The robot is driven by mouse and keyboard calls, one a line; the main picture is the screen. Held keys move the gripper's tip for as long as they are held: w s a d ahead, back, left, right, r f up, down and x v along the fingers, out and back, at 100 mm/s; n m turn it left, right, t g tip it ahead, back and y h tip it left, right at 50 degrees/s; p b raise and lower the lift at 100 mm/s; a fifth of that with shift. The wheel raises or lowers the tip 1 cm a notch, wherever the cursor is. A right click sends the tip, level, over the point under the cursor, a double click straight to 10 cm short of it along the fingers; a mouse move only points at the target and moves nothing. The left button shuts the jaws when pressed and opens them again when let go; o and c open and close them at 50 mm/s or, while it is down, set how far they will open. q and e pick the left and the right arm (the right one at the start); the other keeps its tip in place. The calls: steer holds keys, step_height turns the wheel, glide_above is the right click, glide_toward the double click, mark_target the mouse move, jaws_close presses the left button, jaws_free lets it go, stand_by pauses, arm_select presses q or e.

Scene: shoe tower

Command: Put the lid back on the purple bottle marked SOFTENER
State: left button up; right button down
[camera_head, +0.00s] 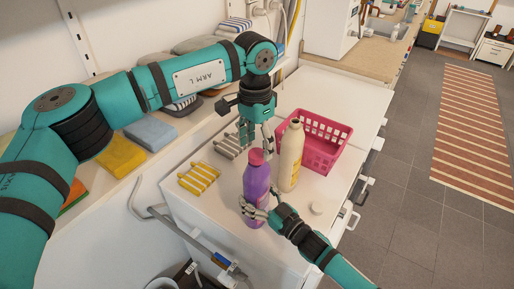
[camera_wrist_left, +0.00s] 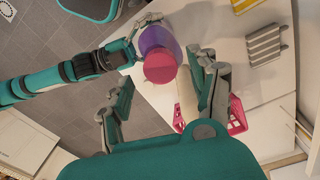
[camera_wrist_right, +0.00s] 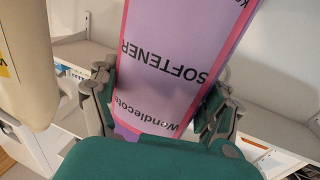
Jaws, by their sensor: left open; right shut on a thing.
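The purple bottle (camera_head: 257,186) stands upright on the white counter, and SOFTENER is readable on its label (camera_wrist_right: 168,65) in the right wrist view. A pinkish-red lid (camera_head: 256,157) sits on its top; whether it is fully seated I cannot tell. The lid also shows from above in the left wrist view (camera_wrist_left: 160,67). My right gripper (camera_head: 259,208) is shut around the bottle's lower body. My left gripper (camera_head: 256,143) is open just above the lid, pointing down, with its fingers apart on either side of it.
A cream bottle (camera_head: 291,158) stands close behind and right of the purple one. A pink basket (camera_head: 325,150) is behind it. A yellow striped rack (camera_head: 199,179) and a grey one (camera_head: 229,146) lie left.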

arm_select(q)
step_height(320, 180, up, 2)
steer(key=shift+r, duration=0.15)
steer(key=shift+c, duration=0.3)
